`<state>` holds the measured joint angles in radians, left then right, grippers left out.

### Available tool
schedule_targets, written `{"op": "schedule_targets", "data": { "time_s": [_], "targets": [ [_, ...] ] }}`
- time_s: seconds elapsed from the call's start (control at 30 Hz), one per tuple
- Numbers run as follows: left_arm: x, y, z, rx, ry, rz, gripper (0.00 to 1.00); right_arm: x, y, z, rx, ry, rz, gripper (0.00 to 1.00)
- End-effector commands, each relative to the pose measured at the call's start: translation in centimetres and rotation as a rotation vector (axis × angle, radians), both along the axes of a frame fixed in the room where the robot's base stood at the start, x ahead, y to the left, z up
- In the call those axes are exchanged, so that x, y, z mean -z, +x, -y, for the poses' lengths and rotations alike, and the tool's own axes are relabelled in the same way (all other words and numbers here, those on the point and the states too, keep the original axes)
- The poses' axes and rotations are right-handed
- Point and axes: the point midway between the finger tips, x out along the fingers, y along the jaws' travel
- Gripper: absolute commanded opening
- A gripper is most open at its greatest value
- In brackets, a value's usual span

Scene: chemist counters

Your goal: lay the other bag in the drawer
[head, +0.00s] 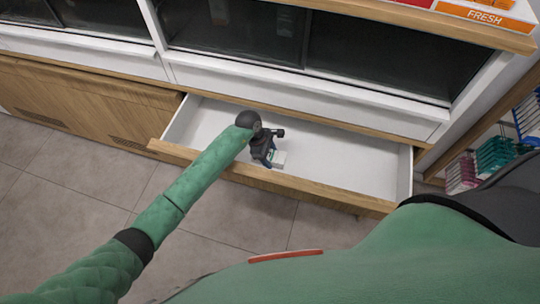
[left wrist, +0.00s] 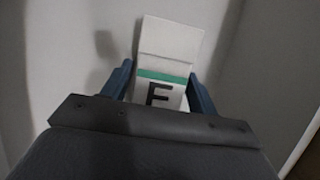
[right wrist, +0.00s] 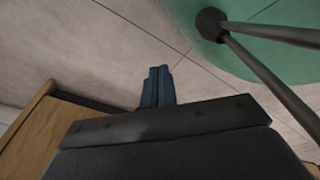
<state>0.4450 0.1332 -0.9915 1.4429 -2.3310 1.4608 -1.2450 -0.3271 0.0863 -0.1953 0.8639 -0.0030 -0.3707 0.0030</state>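A white bag (left wrist: 170,50) with a green band and a black letter E lies between the fingers of my left gripper (left wrist: 160,78). The fingers sit close against its two sides, and the palm hides its near end. In the head view the bag (head: 279,159) shows as a small white patch beside my left gripper (head: 268,157), inside the open drawer (head: 350,165). The drawer is white inside with a wooden front; my left arm covers part of it. My right gripper (right wrist: 157,70) is shut and empty above the floor. No second bag is visible.
The drawer's right part is bare. A wooden cabinet front (head: 80,105) stands to the left. A shelf with coloured packs (head: 495,155) is at the right. A white counter with dark glass (head: 375,55) rises behind the drawer. Grey floor tiles (head: 90,185) are clear.

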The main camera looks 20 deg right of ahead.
Motion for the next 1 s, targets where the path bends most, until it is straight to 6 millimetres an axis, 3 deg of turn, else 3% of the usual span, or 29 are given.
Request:
{"op": "schedule_targets", "data": {
  "time_s": [0.07, 0.47, 0.57, 0.7, 1.0],
  "targets": [
    [0.0, 0.0, 0.0, 0.0, 0.0, 0.0, 0.74, -0.1, 0.1, 0.0, 0.0, 0.0, 0.002, 0.0],
    [-0.3, 0.0, 0.0, -0.001, -0.001, -0.001, 0.74, -0.3, -0.1, 0.1, -0.001, 0.0, 0.001, 0.0],
    [-0.6, 0.3, -0.3, 0.0, -0.001, 0.003, 0.74, 0.8, -0.9, 0.3, -0.001, -0.004, -0.013, 0.0],
    [-2.1, 0.7, -0.9, 0.001, 0.0, 0.003, 0.74, -0.1, 3.0, -0.6, -0.002, 0.003, 0.022, 0.0],
    [-6.5, 1.6, -2.3, 0.001, 0.0, 0.003, 0.74, -1.9, 7.5, -1.8, 0.002, 0.011, 0.045, 0.0]
  ]
}}
